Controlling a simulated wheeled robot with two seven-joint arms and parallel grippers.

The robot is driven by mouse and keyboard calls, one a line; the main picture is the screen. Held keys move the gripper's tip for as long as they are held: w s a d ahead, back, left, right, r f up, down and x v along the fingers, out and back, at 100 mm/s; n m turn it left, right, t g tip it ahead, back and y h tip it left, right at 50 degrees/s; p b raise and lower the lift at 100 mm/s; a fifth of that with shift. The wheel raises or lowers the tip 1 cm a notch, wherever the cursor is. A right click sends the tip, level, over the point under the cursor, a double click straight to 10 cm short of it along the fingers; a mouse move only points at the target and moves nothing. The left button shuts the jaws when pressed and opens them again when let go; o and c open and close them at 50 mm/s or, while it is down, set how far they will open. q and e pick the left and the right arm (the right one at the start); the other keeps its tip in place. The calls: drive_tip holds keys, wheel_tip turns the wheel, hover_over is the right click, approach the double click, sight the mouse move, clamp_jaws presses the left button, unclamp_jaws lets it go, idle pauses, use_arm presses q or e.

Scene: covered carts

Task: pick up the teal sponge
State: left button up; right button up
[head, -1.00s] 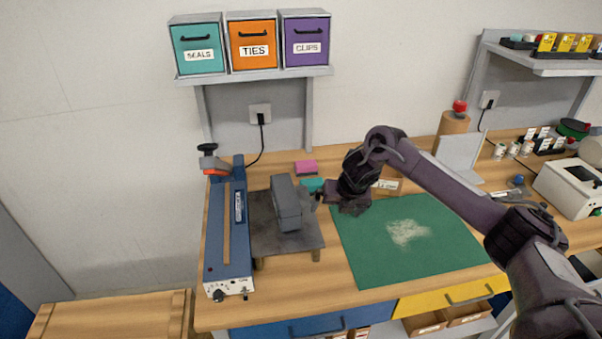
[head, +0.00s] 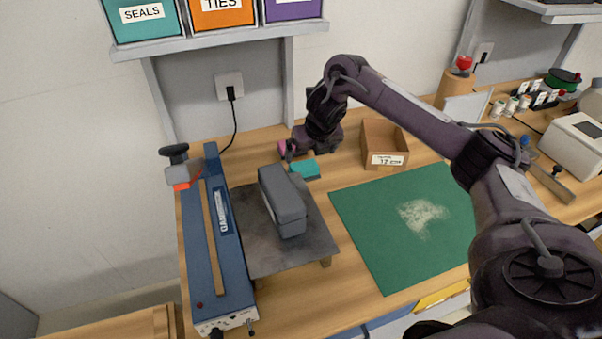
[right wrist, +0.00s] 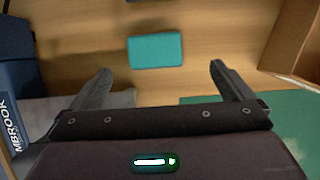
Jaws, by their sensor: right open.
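The teal sponge (head: 305,169) lies flat on the wooden bench, behind the grey machine's plate and left of the cardboard box. My right gripper (head: 290,151) is just behind and above it in the head view. In the right wrist view the teal sponge (right wrist: 155,50) lies beyond the fingertips, roughly midway between the two spread fingers. My right gripper (right wrist: 160,70) is open, with nothing between its fingers. My left gripper is not in view.
A pink block (head: 282,149) is partly hidden by my right gripper. A cardboard box (head: 389,160) stands right of the sponge. A grey machine (head: 282,205) on a plate and a blue tool (head: 212,250) stand at left. A green mat (head: 370,230) lies in front.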

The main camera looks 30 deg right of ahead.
sight(304, 165)
drive_tip(key=x, duration=0.3)
drive_tip(key=p+x, duration=0.1)
drive_tip(key=x, duration=0.1)
drive_tip(key=a+x, duration=0.1)
drive_tip(key=x, duration=0.2)
drive_tip(key=shift+w+d+f+p, duration=0.1)
drive_tip(key=shift+w+f+p, duration=0.2)
drive_tip(key=shift+p, duration=0.1)
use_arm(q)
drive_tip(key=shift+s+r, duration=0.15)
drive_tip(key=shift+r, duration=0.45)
use_arm(e)
drive_tip(key=shift+s+r, duration=0.1)
drive_tip(key=c, duration=1)
wheel_tip(304, 165, up, 10)
drive_tip(key=shift+b, duration=0.9)
drive_tip(key=o, duration=0.4)
drive_tip(key=shift+c, duration=1.6)
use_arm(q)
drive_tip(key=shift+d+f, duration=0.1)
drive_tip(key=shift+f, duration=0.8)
